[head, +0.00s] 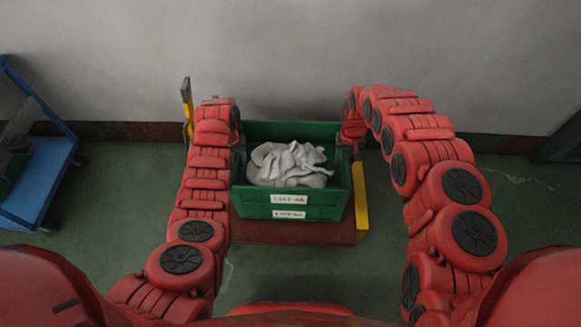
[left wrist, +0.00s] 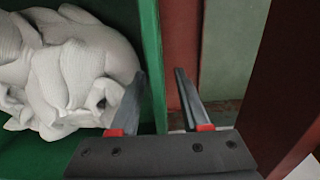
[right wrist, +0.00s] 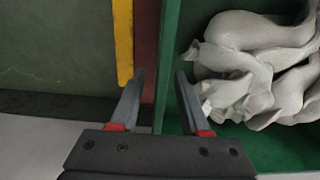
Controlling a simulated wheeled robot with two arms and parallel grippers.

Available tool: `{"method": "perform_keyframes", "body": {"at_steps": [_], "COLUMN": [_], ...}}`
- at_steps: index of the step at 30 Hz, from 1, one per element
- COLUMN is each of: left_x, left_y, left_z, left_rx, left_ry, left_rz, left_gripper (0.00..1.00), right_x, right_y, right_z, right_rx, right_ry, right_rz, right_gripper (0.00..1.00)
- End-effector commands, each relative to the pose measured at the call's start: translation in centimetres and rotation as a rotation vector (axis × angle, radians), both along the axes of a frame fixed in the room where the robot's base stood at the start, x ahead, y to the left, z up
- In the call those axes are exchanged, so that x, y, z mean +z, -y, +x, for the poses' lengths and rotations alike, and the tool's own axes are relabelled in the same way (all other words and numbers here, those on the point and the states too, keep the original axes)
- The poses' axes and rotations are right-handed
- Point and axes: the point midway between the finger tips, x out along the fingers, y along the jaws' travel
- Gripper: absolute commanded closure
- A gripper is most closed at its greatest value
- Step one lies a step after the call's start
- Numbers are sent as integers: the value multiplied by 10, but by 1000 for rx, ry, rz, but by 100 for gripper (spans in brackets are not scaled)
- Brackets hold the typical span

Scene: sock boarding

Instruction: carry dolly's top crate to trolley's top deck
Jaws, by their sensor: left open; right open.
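The top green crate (head: 252,199), filled with crumpled light grey socks (head: 285,165), sits on the dolly (head: 290,234). A second label low on its front suggests another crate beneath, mostly hidden. My left gripper (left wrist: 160,78) is open at the crate's left side; the green wall (left wrist: 151,50) lies between its fingers, one inside and one outside. My right gripper (right wrist: 161,78) is open at the right side, its fingers likewise either side of the wall (right wrist: 170,50). Neither is closed on the wall. The blue trolley (head: 45,175) stands at the far left, partly cut off.
The dolly has a dark red deck with yellow uprights or edges (head: 361,196) on its sides. A grey wall (head: 300,60) runs close behind. Green floor (head: 110,200) is clear between the dolly and the trolley. A dark object (head: 560,140) stands at the right edge.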

Motion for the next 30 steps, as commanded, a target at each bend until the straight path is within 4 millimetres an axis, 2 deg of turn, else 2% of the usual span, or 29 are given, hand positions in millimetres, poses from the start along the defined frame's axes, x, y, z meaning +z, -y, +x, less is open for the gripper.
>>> {"method": "perform_keyframes", "body": {"at_steps": [9, 11, 17, 30], "left_x": [-2, -2, -2, -2], "left_y": [0, 0, 0, 0], "left_z": [0, 0, 0, 0], "left_rx": [-1, -1, 0, 0], "left_ry": [0, 0, 0, 0], "left_rz": [0, 0, 0, 0], "left_gripper": [54, 63, 99, 100], "right_x": [-2, -2, -2, -2], "right_y": [0, 0, 0, 0], "right_z": [-1, -1, 0, 0], "right_rx": [-1, -1, -1, -1], "right_ry": [-1, -1, -1, -1], "right_rz": [0, 0, 0, 0], "right_gripper": [54, 63, 99, 100]}}
